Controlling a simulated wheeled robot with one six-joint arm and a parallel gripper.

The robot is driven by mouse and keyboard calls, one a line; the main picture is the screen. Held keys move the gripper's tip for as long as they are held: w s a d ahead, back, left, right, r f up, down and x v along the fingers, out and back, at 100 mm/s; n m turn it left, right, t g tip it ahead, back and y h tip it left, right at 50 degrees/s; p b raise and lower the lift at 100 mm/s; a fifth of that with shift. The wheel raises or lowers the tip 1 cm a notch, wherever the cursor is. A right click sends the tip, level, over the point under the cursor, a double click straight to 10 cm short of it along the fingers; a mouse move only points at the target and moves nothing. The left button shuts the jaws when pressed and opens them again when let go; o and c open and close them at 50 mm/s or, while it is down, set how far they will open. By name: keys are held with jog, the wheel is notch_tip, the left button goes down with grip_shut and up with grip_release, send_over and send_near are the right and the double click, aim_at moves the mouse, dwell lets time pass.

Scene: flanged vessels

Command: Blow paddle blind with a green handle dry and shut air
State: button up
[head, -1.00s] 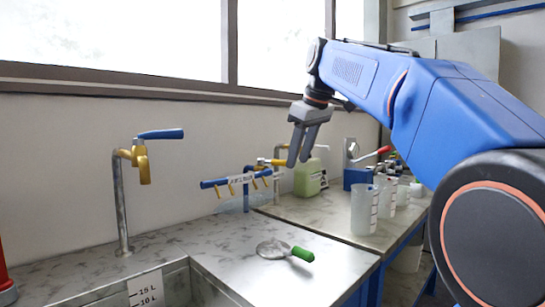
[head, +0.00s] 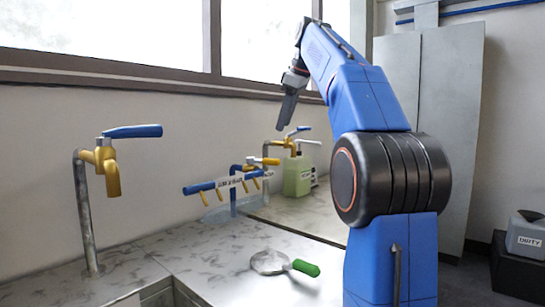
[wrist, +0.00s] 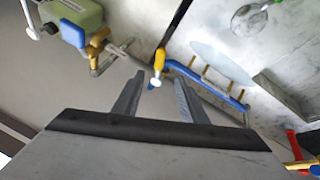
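The paddle blind (head: 268,262), a round grey disc with a green handle (head: 306,269), lies flat on the bench to the right of the sink. It also shows at the top right of the wrist view (wrist: 248,19). The blue air manifold (head: 213,185) with several brass nozzles stands behind it. A yellow-handled valve (head: 264,161) sits at its right end; in the wrist view the yellow handle (wrist: 160,60) shows beyond my fingertips. My gripper (head: 283,122) is raised above the bench near the wall, with its fingers apart and nothing between them. Whether air flows cannot be seen.
A brass tap with a blue lever (head: 110,160) stands by the sink at left. A green jug (head: 298,177) and another blue-lever tap (head: 289,142) stand behind the manifold. A container labelled DIRTY (head: 526,236) is at far right. The bench around the blind is clear.

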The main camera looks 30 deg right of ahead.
aim_at(273, 159)
jog(key=x, duration=1.3)
jog(key=shift+w+f, duration=0.1)
jog(key=shift+f, duration=0.25)
jog(key=shift+c, duration=0.3)
grip_shut()
